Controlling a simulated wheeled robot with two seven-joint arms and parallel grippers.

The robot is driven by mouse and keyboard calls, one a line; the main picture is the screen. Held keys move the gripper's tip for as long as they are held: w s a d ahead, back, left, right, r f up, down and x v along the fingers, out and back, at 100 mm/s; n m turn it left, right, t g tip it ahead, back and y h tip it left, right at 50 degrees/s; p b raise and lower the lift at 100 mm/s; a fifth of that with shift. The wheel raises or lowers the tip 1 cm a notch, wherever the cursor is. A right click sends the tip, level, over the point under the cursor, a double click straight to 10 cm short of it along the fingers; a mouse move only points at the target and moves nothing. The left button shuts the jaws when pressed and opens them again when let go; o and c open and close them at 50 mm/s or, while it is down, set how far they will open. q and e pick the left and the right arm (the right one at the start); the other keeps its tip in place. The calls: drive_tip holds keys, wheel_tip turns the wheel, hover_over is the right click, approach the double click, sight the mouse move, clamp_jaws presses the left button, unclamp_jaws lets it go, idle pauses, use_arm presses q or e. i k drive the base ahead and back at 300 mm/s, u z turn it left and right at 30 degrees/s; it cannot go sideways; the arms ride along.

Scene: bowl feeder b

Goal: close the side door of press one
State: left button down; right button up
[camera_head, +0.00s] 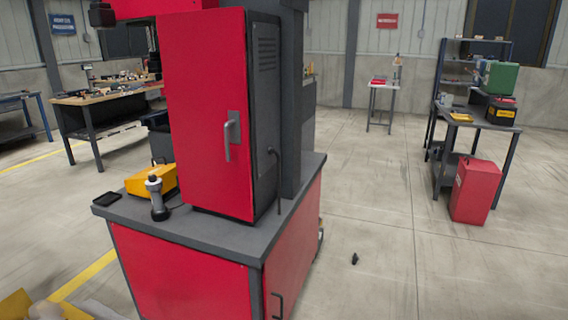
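A tall press cabinet stands on a grey-topped base (190,232). A red door panel (205,100) with a grey lever handle (231,135) faces me. Beside it on the right is a dark grey panel (265,110) with vent slots near its top. The red panel looks flush with the cabinet's edge, but I cannot tell whether it is fully shut or slightly ajar. The base has a red side panel (292,240) with a dark handle (279,305), which looks closed. Neither of my grippers is in view.
A yellow device (152,180), a grey-and-black tool (155,197) and a black tray (106,199) lie on the base top. A red bin (475,192) stands by a shelf desk at right. A small dark object (354,258) lies on the otherwise open floor at right.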

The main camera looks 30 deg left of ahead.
sight(202, 52)
drive_tip(key=u, duration=0.35)
drive_tip(key=i, duration=0.9)
drive_tip(key=u, duration=0.65)
